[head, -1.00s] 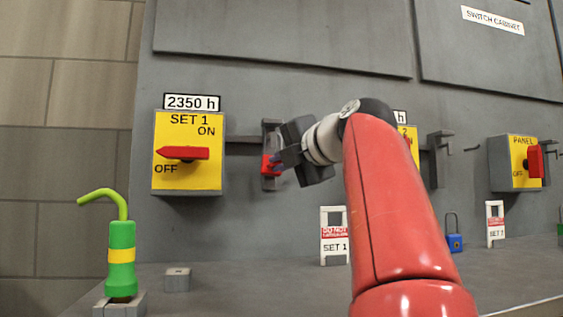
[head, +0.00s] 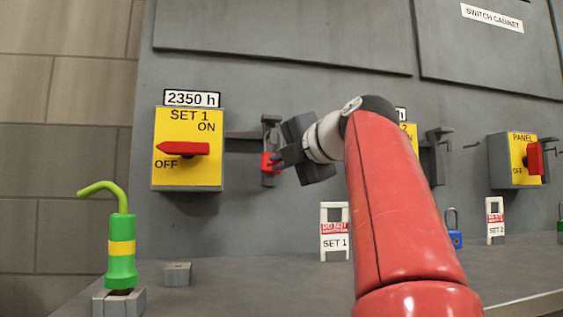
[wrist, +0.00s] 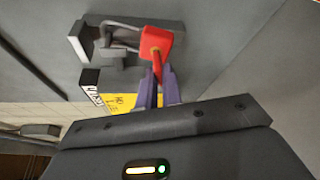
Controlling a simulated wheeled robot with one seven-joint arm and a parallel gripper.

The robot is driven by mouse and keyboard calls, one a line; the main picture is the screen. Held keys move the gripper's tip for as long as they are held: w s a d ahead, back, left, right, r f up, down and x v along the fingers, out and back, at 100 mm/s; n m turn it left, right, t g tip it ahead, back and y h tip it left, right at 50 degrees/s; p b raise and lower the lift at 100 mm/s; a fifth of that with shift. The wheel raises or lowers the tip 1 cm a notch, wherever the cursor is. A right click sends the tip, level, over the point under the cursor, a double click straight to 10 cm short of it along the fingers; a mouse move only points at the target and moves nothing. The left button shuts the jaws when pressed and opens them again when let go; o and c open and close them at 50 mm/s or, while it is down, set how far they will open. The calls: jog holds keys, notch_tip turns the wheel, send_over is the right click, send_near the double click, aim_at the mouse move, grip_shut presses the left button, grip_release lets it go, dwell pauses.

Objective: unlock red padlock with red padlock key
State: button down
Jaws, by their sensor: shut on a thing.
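The red padlock (head: 267,163) hangs on the grey hasp bracket (head: 271,135) to the right of the SET 1 switch box. In the wrist view the red padlock (wrist: 158,38) is at top centre, its shackle running left through the bracket. The red padlock key (wrist: 157,70) is a thin red piece between my purple fingertips. It meets the padlock's near face; whether its tip is inside is unclear. My gripper (head: 279,158) is shut on the key, right beside the padlock; it also shows in the wrist view (wrist: 157,88). In the head view the key is mostly hidden.
The yellow SET 1 switch (head: 188,150) is left of the bracket. A green and yellow tool (head: 121,250) stands at the front left. A SET 1 tag (head: 334,242) and a blue padlock (head: 454,238) stand on the ledge. The PANEL box (head: 514,162) is at right.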

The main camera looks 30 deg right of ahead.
jog(key=shift+s+a+b, duration=0.2)
jog(key=shift+s, duration=0.5)
jog(key=shift+s+a+b, duration=0.2)
jog(key=shift+s, duration=0.55)
jog(key=shift+s+a+b, duration=0.2)
jog(key=shift+s, duration=0.5)
